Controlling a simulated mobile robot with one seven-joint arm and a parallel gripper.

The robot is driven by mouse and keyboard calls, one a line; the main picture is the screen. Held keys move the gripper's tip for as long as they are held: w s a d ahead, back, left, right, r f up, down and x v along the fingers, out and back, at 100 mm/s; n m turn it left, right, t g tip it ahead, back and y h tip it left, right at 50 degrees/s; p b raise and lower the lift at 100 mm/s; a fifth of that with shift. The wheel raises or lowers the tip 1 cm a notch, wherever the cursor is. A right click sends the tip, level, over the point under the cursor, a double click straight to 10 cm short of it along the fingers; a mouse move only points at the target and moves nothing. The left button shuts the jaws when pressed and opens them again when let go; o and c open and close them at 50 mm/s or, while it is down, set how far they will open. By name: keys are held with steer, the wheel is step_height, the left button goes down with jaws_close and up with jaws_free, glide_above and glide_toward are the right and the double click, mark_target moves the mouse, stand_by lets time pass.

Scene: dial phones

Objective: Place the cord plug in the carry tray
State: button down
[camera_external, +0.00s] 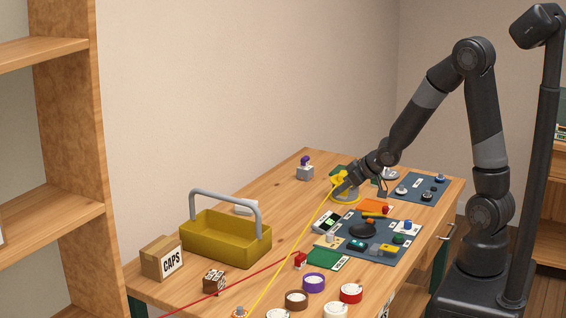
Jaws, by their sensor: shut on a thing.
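The carry tray (205,247) is an olive-yellow open box with a grey arched handle. It stands at the left of the table, and I see nothing in it, though its floor is partly hidden. My gripper (344,186) is low over the back of the table, far to the right of the tray. It is shut on a small yellow piece (338,180), which looks like a cord plug; the fingers partly hide it. A taut yellow cord (289,254) runs from there down to the front edge of the picture.
A red plug (300,260) with a red cord lies mid-table. A CAPS box (162,258) stands left of the tray. Several round dials (314,282) lie in front. Dark mats (387,249) with small parts cover the right side. A grey block (305,173) stands at the back.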

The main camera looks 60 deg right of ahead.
steer(key=shift+s+d+r, duration=0.15)
steer(key=shift+d+r, duration=0.05)
steer(key=shift+d, duration=0.05)
steer(key=w+a+r+n+y, duration=0.3)
steer(key=w+a+r+n, duration=0.1)
steer(key=w+a+r, duration=1.45)
steer(key=shift+n+g, duration=0.3)
steer(key=w+a+f, duration=0.1)
steer(key=a+f, duration=0.1)
steer(key=a, duration=0.1)
steer(key=a+f, duration=0.3)
steer(key=a, duration=0.1)
steer(key=w+a+f, duration=0.1)
steer(key=a+f, duration=0.1)
steer(key=a, duration=0.1)
steer(key=shift+w+a+f, duration=0.2)
steer(key=shift+w+a, duration=0.15)
steer(key=shift+a, duration=0.05)
steer(key=shift+f, duration=2.05)
steer(key=c, duration=1.3)
jaws_free()
steer(key=shift+f, duration=0.1)
steer(key=shift+c, duration=0.2)
